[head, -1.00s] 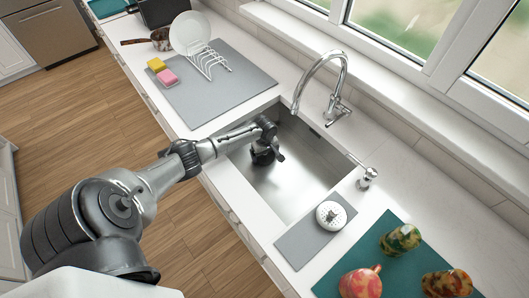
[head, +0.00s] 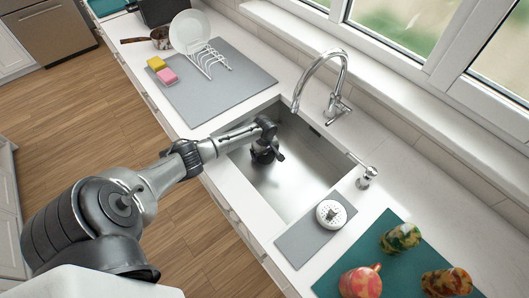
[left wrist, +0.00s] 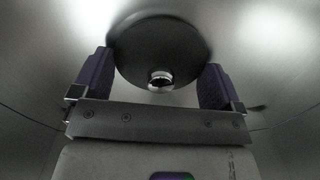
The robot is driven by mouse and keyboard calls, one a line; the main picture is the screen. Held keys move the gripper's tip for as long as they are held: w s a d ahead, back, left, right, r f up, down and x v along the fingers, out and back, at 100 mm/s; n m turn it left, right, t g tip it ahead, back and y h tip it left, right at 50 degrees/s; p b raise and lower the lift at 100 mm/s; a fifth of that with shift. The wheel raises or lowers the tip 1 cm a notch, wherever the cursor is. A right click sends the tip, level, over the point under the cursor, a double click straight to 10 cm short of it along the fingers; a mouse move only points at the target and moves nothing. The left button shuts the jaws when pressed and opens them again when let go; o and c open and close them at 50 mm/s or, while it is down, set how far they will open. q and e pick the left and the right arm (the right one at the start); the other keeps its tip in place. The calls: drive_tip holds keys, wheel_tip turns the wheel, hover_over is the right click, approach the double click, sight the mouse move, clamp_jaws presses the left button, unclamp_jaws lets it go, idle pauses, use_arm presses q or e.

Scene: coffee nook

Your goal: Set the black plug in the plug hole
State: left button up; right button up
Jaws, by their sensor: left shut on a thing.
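The black plug (left wrist: 155,38) is a dark round disc with a small chrome knob, seen close in the left wrist view. My left gripper (left wrist: 158,64) is shut on it, with one finger at each side of the disc. In the head view, my left gripper (head: 265,154) reaches down into the steel sink (head: 290,184), low in the basin near its left end. There the plug cannot be told apart from the dark gripper. The plug hole is not visible; the gripper and plug block part of the basin floor. My right gripper is not in view.
A chrome tap (head: 330,62) arches over the back of the sink. A soap dispenser (head: 367,176) stands at its right. The sink's right part is clear.

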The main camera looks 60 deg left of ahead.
use_arm(q)
drive_tip(key=shift+f, duration=0.15)
drive_tip(key=o, duration=0.7)
drive_tip(key=shift+c, duration=0.2)
